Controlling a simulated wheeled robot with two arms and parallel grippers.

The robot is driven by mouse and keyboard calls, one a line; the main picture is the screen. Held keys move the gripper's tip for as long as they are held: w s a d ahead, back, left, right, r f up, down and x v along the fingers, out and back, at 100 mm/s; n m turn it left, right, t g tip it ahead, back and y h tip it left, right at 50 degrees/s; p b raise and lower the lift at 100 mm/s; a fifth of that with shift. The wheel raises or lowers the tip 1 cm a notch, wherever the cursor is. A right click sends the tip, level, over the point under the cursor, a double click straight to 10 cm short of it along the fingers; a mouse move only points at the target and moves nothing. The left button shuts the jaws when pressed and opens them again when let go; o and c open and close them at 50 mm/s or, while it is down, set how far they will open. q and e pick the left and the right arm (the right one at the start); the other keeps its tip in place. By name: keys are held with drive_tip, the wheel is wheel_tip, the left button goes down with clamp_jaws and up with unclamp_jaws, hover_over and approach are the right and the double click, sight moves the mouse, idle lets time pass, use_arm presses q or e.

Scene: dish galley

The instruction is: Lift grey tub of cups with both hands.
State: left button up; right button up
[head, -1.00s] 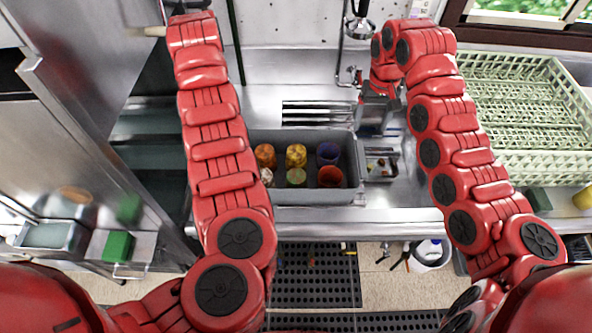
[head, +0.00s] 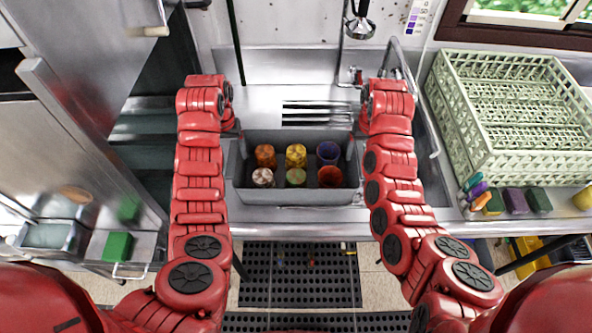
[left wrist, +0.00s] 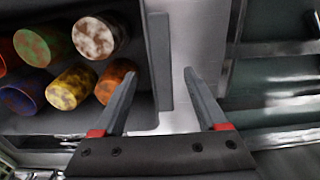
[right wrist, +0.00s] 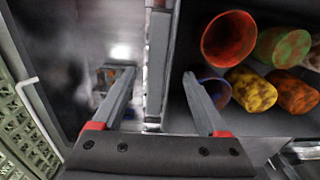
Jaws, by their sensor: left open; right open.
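The grey tub (head: 330,197) sits on the metal counter in the middle of the head view and holds several cups in two rows. They include an orange cup (head: 265,155), a yellow cup (head: 296,155), a purple cup (head: 328,152) and a red cup (head: 331,176). My left gripper (left wrist: 160,72) is open at the tub's left end, with the end wall between its fingers in the left wrist view. My right gripper (right wrist: 159,73) is open at the right end, one finger over the inside and one outside. The arms partly hide both grippers in the head view.
A pale green dish rack (head: 480,150) stands at the right, with sponges (head: 515,200) in front of it. A tap (head: 415,95) arches over the sink area right of the tub. A black floor mat (head: 300,275) lies below the counter edge.

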sight(233, 157)
use_arm(q)
wheel_tip(233, 157, down, 2)
drive_tip(key=shift+f, duration=0.25)
use_arm(e)
wheel_tip(233, 157, down, 2)
drive_tip(key=shift+s+f, duration=0.1)
drive_tip(key=shift+f, duration=0.1)
use_arm(q)
drive_tip(key=shift+f, duration=0.5)
use_arm(e)
drive_tip(key=shift+f, duration=0.5)
use_arm(q)
clamp_jaws()
use_arm(e)
clamp_jaws()
drive_tip(key=shift+r, duration=0.1)
